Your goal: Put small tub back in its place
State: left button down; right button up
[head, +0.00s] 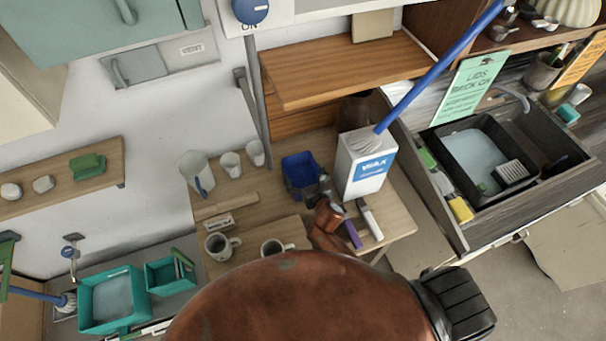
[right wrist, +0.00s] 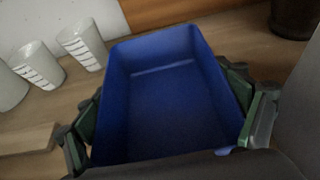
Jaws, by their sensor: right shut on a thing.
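The small blue tub (head: 299,170) is an open, empty box over the wooden worktop, left of the white WAX container. My right gripper (head: 322,186) is at its near right side in the head view. In the right wrist view, the tub (right wrist: 168,90) fills the middle, opening toward the camera. The green-padded fingers of my right gripper (right wrist: 165,125) press on its two opposite sides. I cannot tell whether its base touches the worktop. My left gripper is not in view.
The white WAX container (head: 366,170) stands close to the right of the tub. White cups (head: 230,163) and a jug (head: 196,172) stand to the left. Mugs (head: 218,246) sit nearer. A wooden shelf (head: 345,72) overhangs behind. A black basin (head: 480,160) is at the right.

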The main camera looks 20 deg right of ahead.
jog(key=shift+f, duration=0.15)
jog(key=shift+f, duration=0.15)
jog(key=o, duration=1.2)
